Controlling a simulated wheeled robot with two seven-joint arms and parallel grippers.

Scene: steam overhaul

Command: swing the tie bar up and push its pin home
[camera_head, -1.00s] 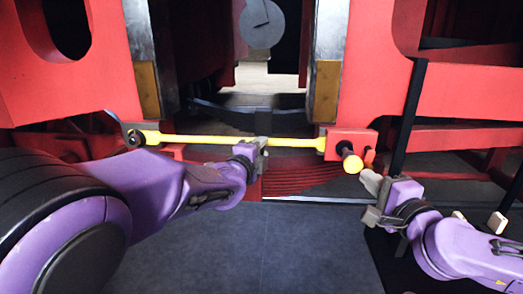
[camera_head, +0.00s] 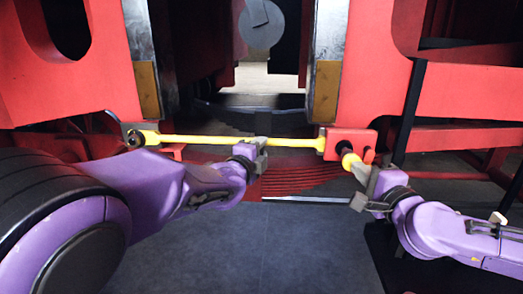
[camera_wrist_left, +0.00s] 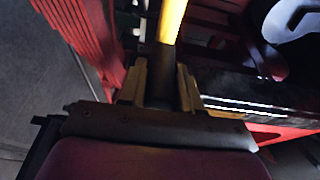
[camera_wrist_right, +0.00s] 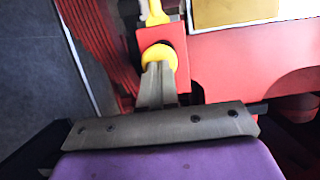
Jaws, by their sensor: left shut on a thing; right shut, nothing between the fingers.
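The yellow tie bar (camera_head: 200,140) lies nearly level across the gap, from a pivot at the left frame to the red bracket (camera_head: 352,137) at the right. My left gripper (camera_head: 262,145) is shut on the bar near its middle. The left wrist view shows a dark section of it between the fingers and the yellow bar (camera_wrist_left: 173,20) beyond. The yellow pin head (camera_head: 350,160) sticks out in front of the bracket; it also shows in the right wrist view (camera_wrist_right: 158,57). My right gripper (camera_head: 363,173) is shut and empty, its tips against or very near the pin head.
Red locomotive frames (camera_head: 460,95) stand on both sides, with a dark upright post (camera_head: 407,118) right of the bracket. Red leaf springs (camera_head: 300,178) lie below the bar. The grey floor (camera_head: 230,250) in front is clear.

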